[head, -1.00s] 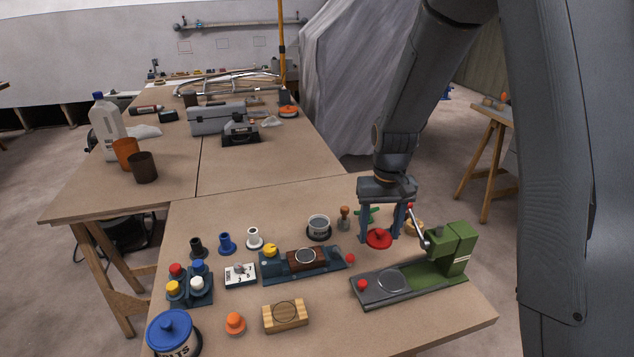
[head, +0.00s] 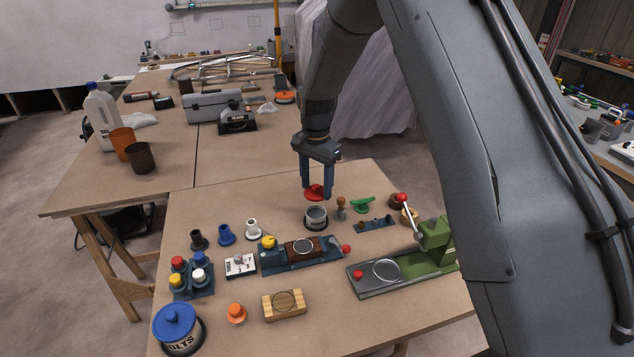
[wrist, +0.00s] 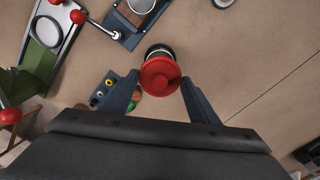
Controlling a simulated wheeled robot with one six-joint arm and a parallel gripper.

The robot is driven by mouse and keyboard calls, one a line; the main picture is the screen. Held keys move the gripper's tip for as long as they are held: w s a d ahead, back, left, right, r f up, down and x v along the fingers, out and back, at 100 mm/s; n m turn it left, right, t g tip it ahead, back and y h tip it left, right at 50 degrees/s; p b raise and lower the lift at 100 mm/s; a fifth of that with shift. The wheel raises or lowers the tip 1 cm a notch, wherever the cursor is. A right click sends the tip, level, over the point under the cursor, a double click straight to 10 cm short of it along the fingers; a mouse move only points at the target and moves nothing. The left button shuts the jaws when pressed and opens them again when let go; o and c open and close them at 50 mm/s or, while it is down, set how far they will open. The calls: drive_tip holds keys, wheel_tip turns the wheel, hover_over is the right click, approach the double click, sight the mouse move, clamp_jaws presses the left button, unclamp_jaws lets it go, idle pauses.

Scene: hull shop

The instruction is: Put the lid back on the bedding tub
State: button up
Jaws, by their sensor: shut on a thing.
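The red lid (head: 314,192) is between the fingers of my gripper (head: 317,190), which is shut on it. The bedding tub (head: 316,218), small, pale and open-topped with a dark band, stands upright on the near table. The lid is just above the tub's mouth, with a small gap appearing between them in the head view. In the wrist view the lid (wrist: 160,76) covers most of the tub (wrist: 158,50), whose far edge shows past it. The lid looks roughly level. My fingers hide part of its rim.
A wooden-handled stamp (head: 341,209) stands close right of the tub, with a green piece (head: 362,205) beyond it. A green press (head: 430,255) with a red-knobbed lever stands right. A blue fixture (head: 300,253) lies in front. A blue-lidded tub (head: 178,328) stands front left.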

drive_tip(key=shift+f+b, duration=1.55)
drive_tip(key=shift+f, duration=1.65)
drive_tip(key=shift+f, duration=0.15)
idle(0.3)
drive_tip(key=o, duration=1.6)
drive_tip(key=shift+p, duration=0.3)
drive_tip(key=shift+r+p, duration=1.75)
drive_tip(key=shift+r, duration=1.8)
clamp_jaws()
